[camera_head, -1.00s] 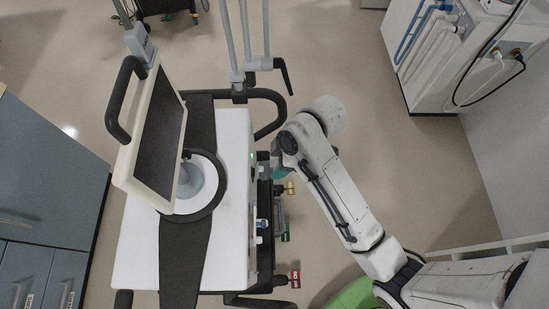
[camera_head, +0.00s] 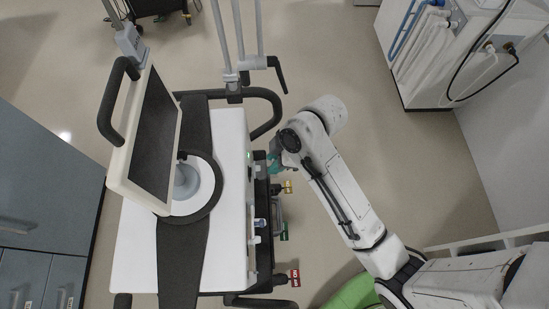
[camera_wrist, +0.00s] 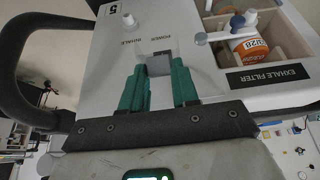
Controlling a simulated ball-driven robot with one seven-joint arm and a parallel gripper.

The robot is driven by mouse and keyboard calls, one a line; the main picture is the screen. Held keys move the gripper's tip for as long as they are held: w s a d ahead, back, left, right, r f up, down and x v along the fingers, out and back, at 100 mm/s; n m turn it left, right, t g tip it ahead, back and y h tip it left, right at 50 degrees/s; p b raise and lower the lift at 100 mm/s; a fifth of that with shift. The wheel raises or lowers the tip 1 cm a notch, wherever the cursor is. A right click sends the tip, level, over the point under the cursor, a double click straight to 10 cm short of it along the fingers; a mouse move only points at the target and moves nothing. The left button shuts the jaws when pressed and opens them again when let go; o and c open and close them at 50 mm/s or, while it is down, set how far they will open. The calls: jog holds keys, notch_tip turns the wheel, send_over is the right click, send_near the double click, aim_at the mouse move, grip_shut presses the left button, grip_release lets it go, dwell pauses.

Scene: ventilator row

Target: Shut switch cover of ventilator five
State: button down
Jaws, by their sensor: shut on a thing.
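The ventilator (camera_head: 130,255) stands left of my arm in the head view. In the wrist view its panel (camera_wrist: 108,55) carries the number 5 and the labels POWER and INHALE. A small grey and clear switch cover (camera_wrist: 158,64) stands out from the panel below the POWER label. My gripper (camera_wrist: 158,80) has its two green fingers on either side of the cover, shut on it. Its lower part is hidden between the fingers, and its exact angle is hard to tell. In the head view my gripper (camera_head: 273,163) is at the ventilator's right side, mostly hidden.
An orange-labelled bottle (camera_wrist: 248,45) sits in a bay above the EXHALE FILTER label. A black handle (camera_head: 268,108) curves out at the ventilator's back. Coloured tags (camera_head: 294,277) hang at its right side. Open floor lies right of my arm, before a white machine (camera_head: 430,75).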

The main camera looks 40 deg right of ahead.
notch_tip(320, 180, down, 12)
jog(key=w+a+t+y+b, duration=0.1)
jog(key=t+y+b, duration=1)
jog(key=b, duration=2.9)
jog(key=y, duration=0.6)
jog(key=shift+a+f+t, duration=0.2)
jog(key=shift+a+t, duration=0.1)
jog(key=shift+t, duration=0.1)
jog(key=shift+w+r+b, duration=0.1)
jog(key=shift+r+b, duration=0.05)
jog(key=shift+b, duration=0.2)
jog(key=c, duration=0.8)
grip_release()
jog(key=shift+c, duration=0.2)
jog(key=shift+r, duration=0.1)
